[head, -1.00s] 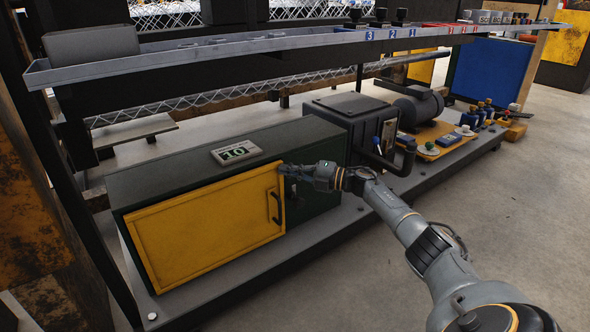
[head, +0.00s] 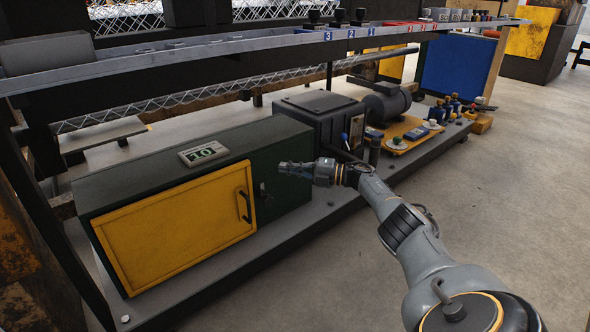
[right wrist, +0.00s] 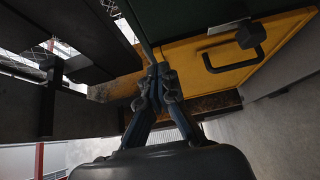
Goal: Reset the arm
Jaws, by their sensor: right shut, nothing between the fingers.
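My right arm reaches in from the lower right in the head view. Its gripper (head: 284,166) is shut and empty, held in front of the dark green cabinet (head: 285,190), to the right of the yellow door (head: 180,235). The door looks closed and has a black handle (head: 245,206). In the right wrist view the shut fingers (right wrist: 158,72) show at the middle, with the yellow door (right wrist: 190,65) and its handle (right wrist: 230,60) beyond them. I cannot tell the exact gap between fingertips and cabinet. My left gripper is not in view.
A long grey rail (head: 240,58) runs above. A dark machine box (head: 320,115), a motor (head: 386,100) and a yellow board with controls (head: 405,135) stand to the right on the low platform. The floor (head: 480,210) at right is clear.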

